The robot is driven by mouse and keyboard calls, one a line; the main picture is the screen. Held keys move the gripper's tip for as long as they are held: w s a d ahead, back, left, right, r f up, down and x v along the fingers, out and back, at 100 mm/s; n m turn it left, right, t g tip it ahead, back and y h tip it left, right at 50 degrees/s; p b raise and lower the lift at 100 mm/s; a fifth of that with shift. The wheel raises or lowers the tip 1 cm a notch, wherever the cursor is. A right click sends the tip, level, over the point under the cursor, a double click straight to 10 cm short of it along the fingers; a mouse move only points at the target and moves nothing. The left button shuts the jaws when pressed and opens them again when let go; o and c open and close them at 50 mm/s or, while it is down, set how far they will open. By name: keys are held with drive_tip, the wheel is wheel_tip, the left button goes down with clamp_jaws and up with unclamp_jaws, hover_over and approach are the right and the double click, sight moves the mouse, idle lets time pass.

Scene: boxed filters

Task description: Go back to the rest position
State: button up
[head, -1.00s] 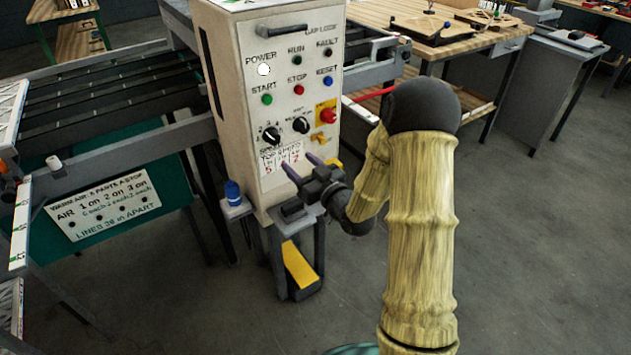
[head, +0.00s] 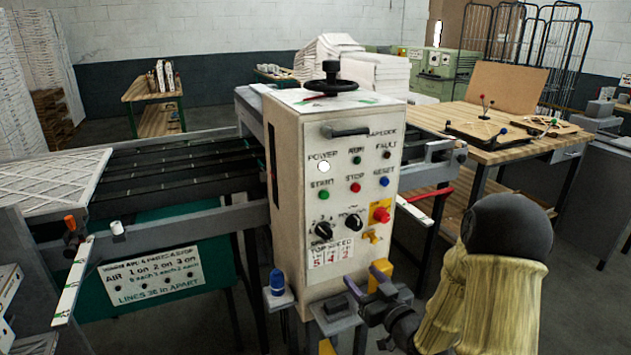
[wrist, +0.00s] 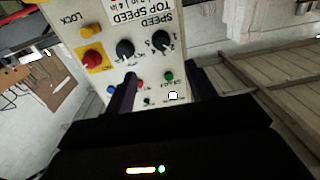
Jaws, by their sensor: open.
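My gripper (head: 363,279) is open, its two purple fingers a gap apart and nothing between them. In the head view it is in front of the lower right of a white control cabinet (head: 290,190), just below and right of the TOP SPEED label (head: 331,254). My arm, in a yellowish sleeve, comes in from the lower right. In the wrist view the gripper's dark fingers (wrist: 161,86) point at the cabinet's front panel (wrist: 145,62), which appears upside down. I cannot tell the exact gap between the fingertips and the panel.
A small ledge holds a blue-capped bottle (head: 277,282) left of the gripper. A red emergency button (head: 381,214) and dark knobs sit above it. A conveyor frame (head: 160,220) lies left, a wooden workbench (head: 480,150) right. Floor (head: 590,300) is clear at the lower right.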

drive_tip(key=s+r+m+g+h+p, duration=0.2)
drive_tip(key=s+g+p, duration=0.3)
drive_tip(key=s, duration=0.5)
drive_tip(key=s+r+m+g+h+p, duration=0.2)
drive_tip(key=s+r+g+h+p, duration=0.3)
drive_tip(key=s+g, duration=0.4)
drive_tip(key=shift+s+a+m, duration=0.15)
drive_tip(key=shift+s+m, duration=0.15)
drive_tip(key=shift+s, duration=0.55)
drive_tip(key=shift+c, duration=0.3)
drive_tip(key=c, duration=0.3)
drive_tip(key=shift+w, duration=0.15)
drive_tip(key=shift+c, duration=0.4)
